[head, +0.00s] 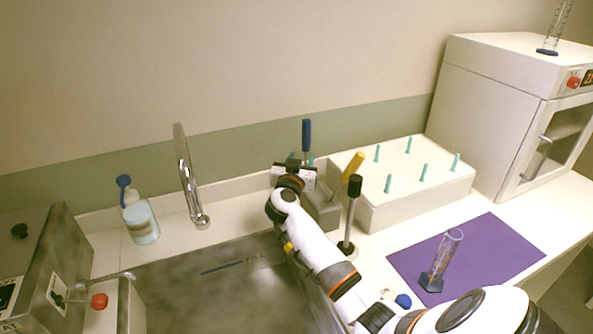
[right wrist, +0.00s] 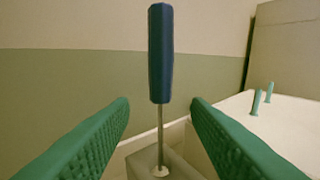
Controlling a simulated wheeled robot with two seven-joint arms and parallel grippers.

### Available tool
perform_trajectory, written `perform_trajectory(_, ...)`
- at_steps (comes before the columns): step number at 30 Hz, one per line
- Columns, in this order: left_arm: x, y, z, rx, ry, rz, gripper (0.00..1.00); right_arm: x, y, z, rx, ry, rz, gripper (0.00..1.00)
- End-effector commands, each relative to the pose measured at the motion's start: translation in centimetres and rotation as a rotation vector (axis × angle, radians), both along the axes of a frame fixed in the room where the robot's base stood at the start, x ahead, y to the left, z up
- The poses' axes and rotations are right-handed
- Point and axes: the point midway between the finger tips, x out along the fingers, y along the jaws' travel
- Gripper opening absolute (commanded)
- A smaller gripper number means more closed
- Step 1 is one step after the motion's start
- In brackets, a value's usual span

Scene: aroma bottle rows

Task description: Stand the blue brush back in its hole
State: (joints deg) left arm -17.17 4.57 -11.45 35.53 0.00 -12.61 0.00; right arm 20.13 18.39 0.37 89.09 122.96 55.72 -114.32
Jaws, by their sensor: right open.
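The blue brush (head: 306,134) stands upright, its dark blue handle on top. In the right wrist view the blue brush (right wrist: 161,55) has a thin metal shaft going down into a pale ringed hole (right wrist: 160,171) in a grey block. The grey block (head: 322,213) shows partly behind my right arm in the head view. My right gripper (head: 303,160) is at the brush; its green fingers (right wrist: 160,115) are open, one on each side of the shaft below the handle, with gaps on both sides. My left gripper is not in view.
A yellow-handled brush (head: 353,167) leans beside a black-topped rod (head: 355,186). A white box with teal pegs (head: 415,200) stands right of the block. A purple mat (head: 490,250) holds a cylinder (head: 444,260). The sink (head: 200,290), faucet (head: 185,175) and bottle (head: 140,220) are left.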

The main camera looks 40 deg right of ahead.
Motion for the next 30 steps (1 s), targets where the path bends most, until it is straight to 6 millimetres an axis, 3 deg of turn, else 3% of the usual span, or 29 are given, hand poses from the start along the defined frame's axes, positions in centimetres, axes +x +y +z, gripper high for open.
perform_trajectory(3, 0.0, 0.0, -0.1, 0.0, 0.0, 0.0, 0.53, -1.5, 2.1, 0.0, 0.001, -0.002, 0.002, 0.43)
perform_trajectory(10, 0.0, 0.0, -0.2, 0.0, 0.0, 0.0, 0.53, -3.4, 4.6, 0.0, 0.0, 0.0, 0.0, 0.43)
perform_trajectory(30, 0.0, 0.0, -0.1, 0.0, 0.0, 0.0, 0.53, -3.7, 5.1, 0.2, -0.001, -0.001, -0.001, 0.43)
